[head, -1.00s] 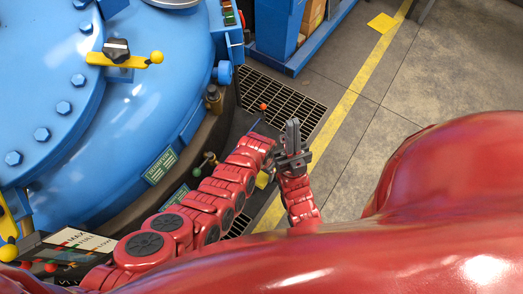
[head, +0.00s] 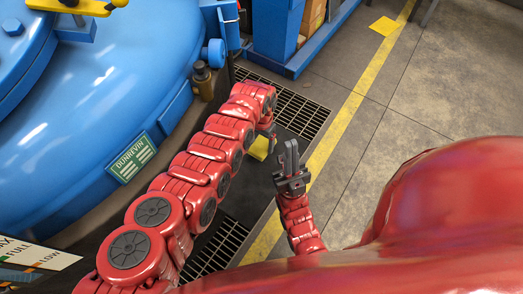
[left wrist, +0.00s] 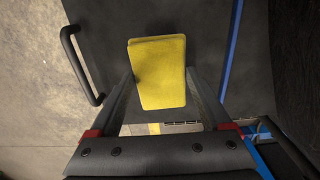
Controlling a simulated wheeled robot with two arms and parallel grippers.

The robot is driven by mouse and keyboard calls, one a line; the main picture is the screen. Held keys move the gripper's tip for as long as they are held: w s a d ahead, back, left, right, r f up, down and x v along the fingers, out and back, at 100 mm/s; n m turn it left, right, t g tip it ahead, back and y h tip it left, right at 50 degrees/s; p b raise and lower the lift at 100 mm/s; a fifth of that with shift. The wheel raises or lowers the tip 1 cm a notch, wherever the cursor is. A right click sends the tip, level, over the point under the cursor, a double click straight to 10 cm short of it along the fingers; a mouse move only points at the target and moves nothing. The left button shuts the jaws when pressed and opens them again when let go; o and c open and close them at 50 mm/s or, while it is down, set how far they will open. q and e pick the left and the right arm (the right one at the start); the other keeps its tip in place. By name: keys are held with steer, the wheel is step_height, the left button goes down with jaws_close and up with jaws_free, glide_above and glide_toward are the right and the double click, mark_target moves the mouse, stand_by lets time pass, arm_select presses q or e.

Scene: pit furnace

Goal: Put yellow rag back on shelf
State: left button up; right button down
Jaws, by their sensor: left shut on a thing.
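The yellow rag (left wrist: 158,72) is a folded, flat rectangle between the fingers of my left gripper (left wrist: 160,84) in the left wrist view. The left gripper is shut on it. In the head view a small part of the rag (head: 260,147) shows below the end of my left arm, and the left gripper (head: 267,136) is mostly hidden by the arm. My right gripper (head: 289,156) is a little to the right of the rag, fingers pointing up, close together and empty.
A big blue furnace vessel (head: 90,110) with a green label fills the left. A dark floor grating (head: 295,108) and a yellow floor line (head: 340,118) lie beyond the grippers. A blue frame (head: 272,45) stands at the back. A dark panel with a black handle (left wrist: 75,60) faces the left wrist.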

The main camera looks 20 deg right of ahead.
mark_target(261, 144)
arm_select(q)
steer(key=f+b, duration=0.3)
steer(key=f, duration=0.1)
steer(key=shift+w+b, duration=0.2)
steer(key=shift+b, duration=0.2)
steer(key=shift+r, duration=0.25)
steer(key=shift+c, duration=0.7)
steer(key=shift+f, duration=0.1)
steer(key=o, duration=1.1)
steer(key=shift+o, duration=0.2)
steer(key=shift+r+p, duration=0.4)
steer(key=shift+r, duration=0.1)
step_height(261, 144, up, 3)
steer(key=shift+f+p, duration=0.15)
steer(key=shift+p, duration=0.5)
step_height(261, 144, up, 8)
steer(key=shift+r+b, duration=0.25)
steer(key=shift+b, duration=0.05)
